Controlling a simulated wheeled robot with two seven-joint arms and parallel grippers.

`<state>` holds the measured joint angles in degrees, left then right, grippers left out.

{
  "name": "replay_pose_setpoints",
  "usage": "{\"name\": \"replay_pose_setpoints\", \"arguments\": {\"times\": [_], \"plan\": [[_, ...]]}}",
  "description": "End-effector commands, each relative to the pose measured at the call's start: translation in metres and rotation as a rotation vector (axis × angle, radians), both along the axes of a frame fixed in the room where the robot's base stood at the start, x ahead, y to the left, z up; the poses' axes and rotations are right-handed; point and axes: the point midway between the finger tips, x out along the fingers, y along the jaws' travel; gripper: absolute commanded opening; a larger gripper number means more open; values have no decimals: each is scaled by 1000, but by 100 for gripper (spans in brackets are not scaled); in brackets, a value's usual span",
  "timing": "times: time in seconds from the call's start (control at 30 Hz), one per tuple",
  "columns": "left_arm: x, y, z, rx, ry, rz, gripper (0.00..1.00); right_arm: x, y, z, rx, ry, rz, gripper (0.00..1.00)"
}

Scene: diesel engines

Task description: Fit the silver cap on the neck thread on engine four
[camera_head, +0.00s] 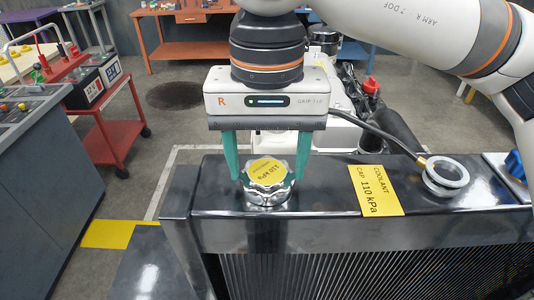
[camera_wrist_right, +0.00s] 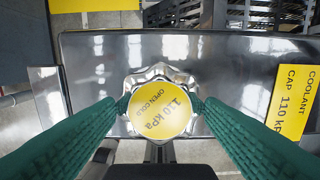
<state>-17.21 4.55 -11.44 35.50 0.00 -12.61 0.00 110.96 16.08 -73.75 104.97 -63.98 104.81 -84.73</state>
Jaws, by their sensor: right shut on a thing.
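The silver cap (camera_head: 268,185) has a scalloped rim and a yellow round label reading 110 kPa. It is upright at the left end of the glossy black radiator top (camera_head: 310,210); I cannot tell whether it rests there or is slightly raised. My right gripper (camera_head: 269,170) points down with its green fingers shut on opposite sides of the cap. The wrist view shows the cap (camera_wrist_right: 160,112) between both fingertips. An open silver neck (camera_head: 446,176) stands at the right of the radiator top, clear of the cap. My left gripper is not in view.
A yellow coolant cap label (camera_head: 376,190) lies flat between cap and neck. A black hose with a brass fitting (camera_head: 421,162) ends near the neck. A blue part (camera_head: 515,165) is at far right. A red cart (camera_head: 105,125) stands at left.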

Motion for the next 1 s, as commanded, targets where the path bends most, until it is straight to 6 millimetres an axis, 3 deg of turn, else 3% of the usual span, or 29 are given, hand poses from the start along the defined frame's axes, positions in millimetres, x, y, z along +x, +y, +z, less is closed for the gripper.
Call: {"name": "replay_pose_setpoints", "arguments": {"times": [0.6, 1.0], "plan": [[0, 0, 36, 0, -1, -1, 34, 0, 0, 48, 0, 0, 0, 21], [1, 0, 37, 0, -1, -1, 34, 2, -1, 50, 2, 0, 5, 21]]}}
